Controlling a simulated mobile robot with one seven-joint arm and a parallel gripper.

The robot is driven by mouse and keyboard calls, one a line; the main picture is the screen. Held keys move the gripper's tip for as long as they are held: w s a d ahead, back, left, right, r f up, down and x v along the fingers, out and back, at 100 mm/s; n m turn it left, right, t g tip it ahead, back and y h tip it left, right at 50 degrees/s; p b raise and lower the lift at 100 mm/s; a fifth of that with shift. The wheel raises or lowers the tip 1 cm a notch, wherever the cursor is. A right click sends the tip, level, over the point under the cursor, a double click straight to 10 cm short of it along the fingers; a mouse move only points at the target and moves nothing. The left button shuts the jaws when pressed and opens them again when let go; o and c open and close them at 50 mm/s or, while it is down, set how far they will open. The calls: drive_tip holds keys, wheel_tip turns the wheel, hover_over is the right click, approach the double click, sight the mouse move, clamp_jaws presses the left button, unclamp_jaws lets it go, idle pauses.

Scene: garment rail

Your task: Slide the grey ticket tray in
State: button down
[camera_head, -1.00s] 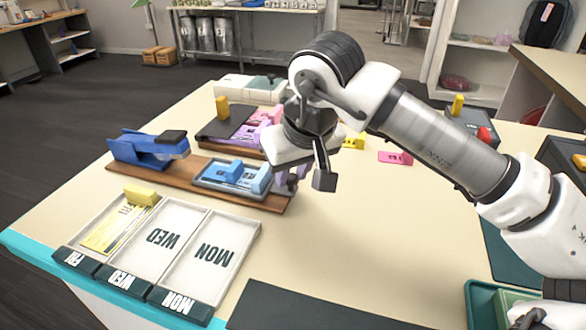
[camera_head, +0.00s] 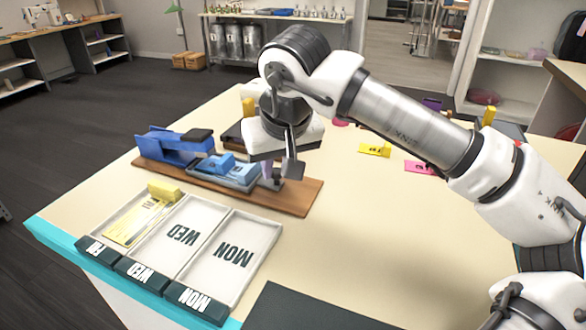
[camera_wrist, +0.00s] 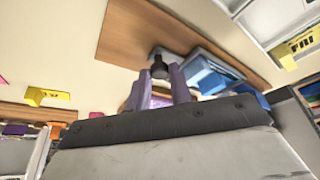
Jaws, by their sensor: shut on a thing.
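The grey ticket tray (camera_head: 238,184) lies on the wooden board (camera_head: 300,198), with blue tickets and a light-blue block (camera_head: 221,163) on it. Its left end is up against or under the blue press (camera_head: 170,147); I cannot tell how deep it sits. My gripper (camera_head: 272,177) is at the tray's right end, low over the board. In the wrist view my purple fingers (camera_wrist: 162,80) are shut on the tray's dark knob (camera_wrist: 157,64). The tray (camera_wrist: 205,70) also shows there, partly hidden by the fingers.
Day trays marked MON (camera_head: 232,254), WED (camera_head: 182,234) and FRI (camera_head: 128,222) stand in front; FRI holds a yellow ticket and yellow block (camera_head: 163,191). Yellow (camera_head: 374,150) and pink (camera_head: 418,167) tickets lie right of my gripper. A dark mat (camera_head: 300,312) lies at the front. The table's middle is clear.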

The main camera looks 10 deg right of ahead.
drive_tip(key=shift+w+a, duration=0.1)
drive_tip(key=c, duration=1.3)
unclamp_jaws()
drive_tip(key=shift+w+a, duration=0.1)
drive_tip(key=shift+a, duration=0.05)
drive_tip(key=v, duration=1.4)
drive_tip(key=shift+f, duration=0.1)
